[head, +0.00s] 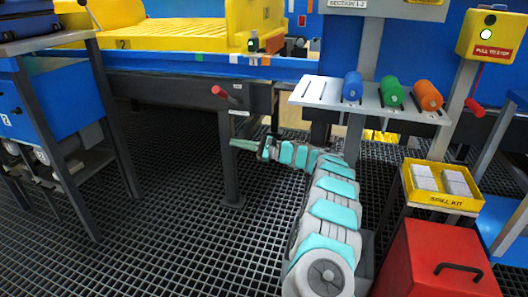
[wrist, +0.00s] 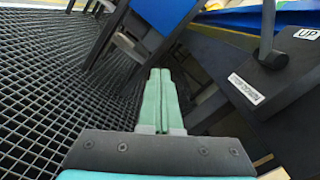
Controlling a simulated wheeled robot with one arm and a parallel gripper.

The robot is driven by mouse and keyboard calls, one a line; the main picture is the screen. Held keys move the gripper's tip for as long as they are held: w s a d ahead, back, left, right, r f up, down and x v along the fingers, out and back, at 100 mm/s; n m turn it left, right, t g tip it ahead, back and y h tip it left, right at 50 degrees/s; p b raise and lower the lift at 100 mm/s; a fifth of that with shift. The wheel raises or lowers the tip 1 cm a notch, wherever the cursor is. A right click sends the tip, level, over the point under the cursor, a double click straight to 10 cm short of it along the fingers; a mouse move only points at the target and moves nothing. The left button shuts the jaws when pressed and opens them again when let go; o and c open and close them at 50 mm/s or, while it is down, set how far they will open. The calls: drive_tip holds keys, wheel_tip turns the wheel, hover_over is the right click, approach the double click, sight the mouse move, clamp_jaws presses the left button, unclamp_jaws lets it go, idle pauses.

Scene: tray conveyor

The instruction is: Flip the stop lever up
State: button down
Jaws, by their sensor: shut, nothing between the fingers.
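A lever with a red grip (head: 220,92) sits on the dark conveyor frame at a post top. Its grip points left, slightly upward, in the head view. In the wrist view its grey arm (wrist: 268,25) and dark pivot (wrist: 273,58) show at upper right, between an UP label (wrist: 306,34) and a lower label (wrist: 246,89) that seems to read DOWN; the red grip is out of that view. My gripper (head: 233,143) is shut and empty, below the lever and apart from it. Its green fingers (wrist: 160,75) lie together in the wrist view, left of the lever.
The frame post (head: 230,165) stands close to my fingers. A shelf (head: 375,105) with three coloured cylinders is to the right. A yellow PULL TO STOP box (head: 492,38) has a red handle (head: 475,107). A dark-framed table (head: 45,45) stands left. Open grating lies between.

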drive_tip(key=v, duration=0.9)
drive_tip(key=shift+d, duration=0.2)
drive_tip(key=shift+s, duration=0.1)
